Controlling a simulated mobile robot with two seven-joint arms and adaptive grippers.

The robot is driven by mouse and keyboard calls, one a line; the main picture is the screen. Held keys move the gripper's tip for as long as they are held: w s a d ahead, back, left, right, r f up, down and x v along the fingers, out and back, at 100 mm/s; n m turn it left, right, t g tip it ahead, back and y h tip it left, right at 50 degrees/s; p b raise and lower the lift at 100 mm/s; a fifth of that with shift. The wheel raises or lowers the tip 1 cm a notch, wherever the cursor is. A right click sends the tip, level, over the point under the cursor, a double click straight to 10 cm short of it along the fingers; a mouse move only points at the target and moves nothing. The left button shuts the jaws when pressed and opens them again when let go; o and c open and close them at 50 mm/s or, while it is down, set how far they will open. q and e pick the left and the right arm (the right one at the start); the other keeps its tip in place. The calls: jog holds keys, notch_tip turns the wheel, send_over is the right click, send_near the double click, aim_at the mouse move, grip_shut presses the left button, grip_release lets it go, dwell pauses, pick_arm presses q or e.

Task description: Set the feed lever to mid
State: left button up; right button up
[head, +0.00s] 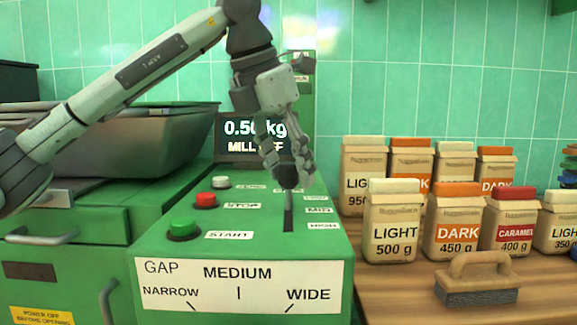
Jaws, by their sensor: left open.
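The feed lever has a dark knob (289,176) above a black slot (288,212) in the top of the green machine. Small labels stand along the slot's right side; the middle one, the MID label (319,210), lies level with the bare middle of the slot. The knob is toward the slot's far end. My left gripper (287,172) points down over the lever, with its open fingers on either side of the knob. Whether they touch it I cannot tell. The lever's stem is mostly hidden. My right gripper is not in view.
A green START button (183,229) and red STOP button (205,200) sit left of the slot. Behind the gripper, a display (236,140) reads about 0.50 kg and is partly covered. Several bags and a brush (478,280) stand on the wooden counter (390,295) at right.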

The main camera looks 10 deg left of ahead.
pick_arm(q)
jog(key=v, duration=1.2)
jog(key=shift+s+f, duration=0.1)
